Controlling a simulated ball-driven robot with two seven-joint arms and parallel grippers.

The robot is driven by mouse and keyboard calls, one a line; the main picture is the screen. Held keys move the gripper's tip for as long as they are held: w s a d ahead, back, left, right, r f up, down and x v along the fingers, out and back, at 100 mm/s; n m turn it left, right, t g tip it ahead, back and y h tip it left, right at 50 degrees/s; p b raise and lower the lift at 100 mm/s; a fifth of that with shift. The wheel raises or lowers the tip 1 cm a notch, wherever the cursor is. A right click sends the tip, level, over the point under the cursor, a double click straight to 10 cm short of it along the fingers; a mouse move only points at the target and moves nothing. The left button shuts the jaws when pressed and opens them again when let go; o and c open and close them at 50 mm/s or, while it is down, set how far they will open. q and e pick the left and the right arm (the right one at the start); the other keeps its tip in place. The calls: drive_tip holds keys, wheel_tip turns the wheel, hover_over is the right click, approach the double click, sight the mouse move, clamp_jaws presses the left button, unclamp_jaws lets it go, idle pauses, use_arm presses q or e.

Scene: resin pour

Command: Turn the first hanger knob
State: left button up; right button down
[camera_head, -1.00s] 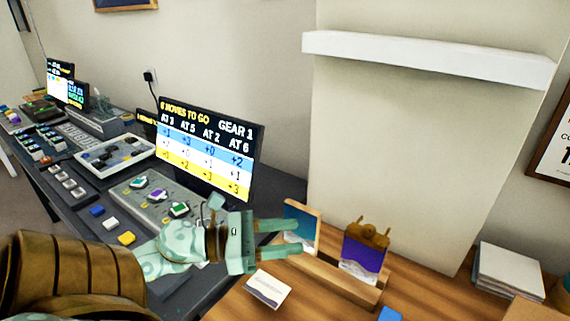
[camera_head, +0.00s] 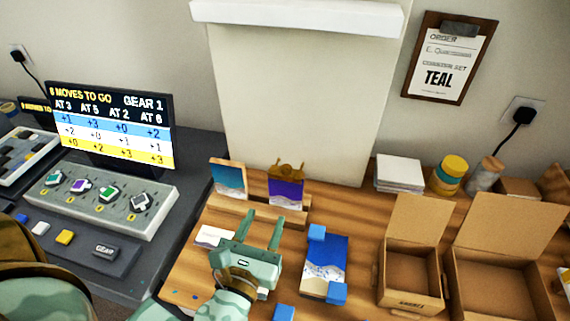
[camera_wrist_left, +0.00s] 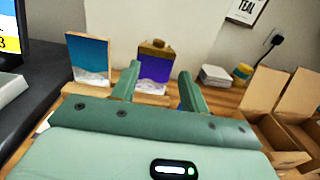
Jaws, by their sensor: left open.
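A grey control panel (camera_head: 97,206) on the dark desk at the left carries a row of several knobs: a teal one (camera_head: 53,181) at the left end, then a purple one (camera_head: 80,187), a green one (camera_head: 108,193) and a grey one (camera_head: 140,202). Which is the hanger knob I cannot tell. My left gripper (camera_head: 260,217) is open and empty over the wooden table, well right of the panel. Its fingers point towards a purple-and-white piece with a brown top (camera_head: 286,190); in the left wrist view this piece (camera_wrist_left: 155,68) shows between them. My right gripper is out of view.
A screen (camera_head: 110,122) reads "8 moves to go, gear 1". A wooden stand (camera_head: 232,206) holds the purple piece and a teal picture (camera_head: 229,180). A blue board (camera_head: 322,268), blue blocks, and open boxes (camera_head: 412,275) lie right. An order sheet (camera_head: 449,60) reads "teal".

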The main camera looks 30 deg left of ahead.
sight(285, 171)
use_arm(q)
drive_tip(key=p+x, duration=0.1)
drive_tip(key=x, duration=1.5)
drive_tip(key=shift+c, duration=0.4)
drive_tip(key=c, duration=0.9)
